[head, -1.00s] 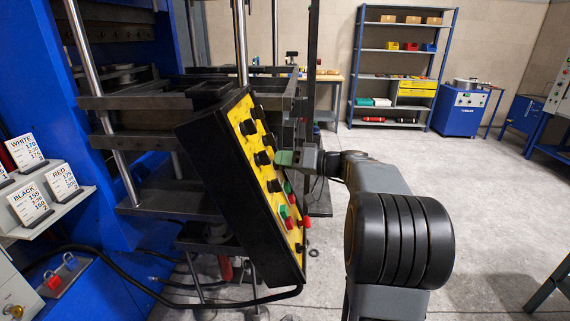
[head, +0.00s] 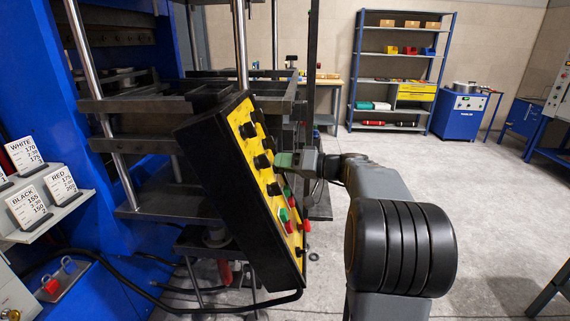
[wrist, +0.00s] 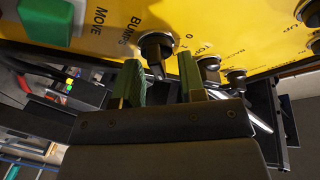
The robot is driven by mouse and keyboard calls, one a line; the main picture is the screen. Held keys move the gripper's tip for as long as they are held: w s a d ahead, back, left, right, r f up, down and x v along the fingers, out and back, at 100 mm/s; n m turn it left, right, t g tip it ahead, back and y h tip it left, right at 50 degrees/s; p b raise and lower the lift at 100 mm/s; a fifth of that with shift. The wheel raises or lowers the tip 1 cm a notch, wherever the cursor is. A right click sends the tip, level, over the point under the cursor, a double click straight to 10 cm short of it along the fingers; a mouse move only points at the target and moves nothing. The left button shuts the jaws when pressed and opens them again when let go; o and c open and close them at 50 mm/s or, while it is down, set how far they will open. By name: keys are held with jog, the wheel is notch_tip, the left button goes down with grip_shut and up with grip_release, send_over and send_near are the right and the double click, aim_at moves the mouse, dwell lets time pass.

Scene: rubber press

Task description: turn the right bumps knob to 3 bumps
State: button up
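The yellow control panel (head: 262,165) with black knobs and coloured buttons stands tilted left of my arm in the head view. In the wrist view a black knob (wrist: 156,46) sits by the label BUMPS on the yellow face, with a 0 printed beside it. My gripper (wrist: 159,68) has its two green-tipped fingers apart, one on each side of this knob. I cannot tell whether they touch it. In the head view my gripper (head: 284,160) is at the panel face, beside a middle knob. The knob's pointer setting is not readable.
A green button (wrist: 45,20) is near the label MOVE. Several more knobs, one close to the right finger (wrist: 208,63), are on the panel. The press frame (head: 160,105) stands behind the panel. Open floor (head: 470,190) is to the right.

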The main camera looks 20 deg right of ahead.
jog(key=b+v, duration=0.2)
jog(key=v, duration=1.1)
jog(key=shift+s+d, duration=0.25)
jog(key=shift+d, duration=0.05)
